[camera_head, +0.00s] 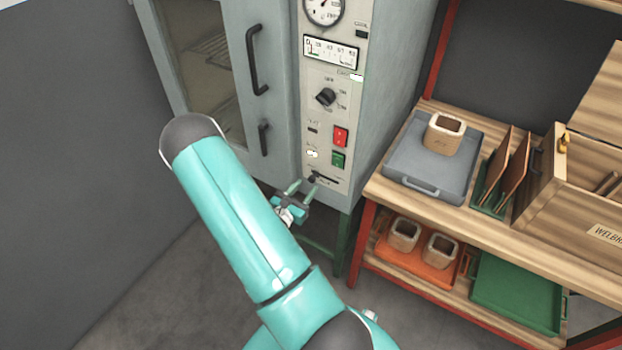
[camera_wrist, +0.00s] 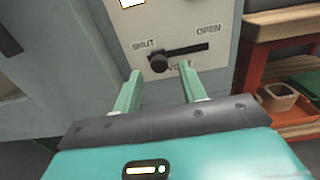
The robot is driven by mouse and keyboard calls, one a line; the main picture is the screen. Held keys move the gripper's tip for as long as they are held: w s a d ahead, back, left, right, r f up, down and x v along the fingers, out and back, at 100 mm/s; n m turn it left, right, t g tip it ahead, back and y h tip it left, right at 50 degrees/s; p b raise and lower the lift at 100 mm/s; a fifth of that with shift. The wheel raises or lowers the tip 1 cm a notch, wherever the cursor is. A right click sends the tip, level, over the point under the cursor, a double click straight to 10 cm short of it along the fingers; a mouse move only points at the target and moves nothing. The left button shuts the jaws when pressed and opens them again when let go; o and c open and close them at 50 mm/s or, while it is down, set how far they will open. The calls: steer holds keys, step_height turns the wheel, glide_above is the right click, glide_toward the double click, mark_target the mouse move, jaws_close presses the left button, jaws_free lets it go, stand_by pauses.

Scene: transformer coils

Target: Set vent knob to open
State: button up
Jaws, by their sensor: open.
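In the head view the knob (camera_head: 313,176) is at the bottom of the oven's control panel. My gripper (camera_wrist: 160,70) is open, its two pale green fingers pointing at the panel. The knob shows in line with the gap between the fingertips; I cannot tell the depth between them. My gripper (camera_head: 303,188) also shows small in the head view.
Above the slot are a green switch (camera_head: 338,158), a red switch (camera_head: 341,136) and a black dial (camera_head: 326,97). The oven door (camera_head: 205,75) with handles is left. A wooden bench (camera_head: 400,199) with a grey tray (camera_head: 408,178) stands right.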

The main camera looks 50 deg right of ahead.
mark_target(311, 180)
steer(key=d, duration=0.5)
steer(key=shift+w+d, duration=0.15)
steer(key=shift+w, duration=0.2)
steer(key=shift+c, duration=0.2)
jaws_close()
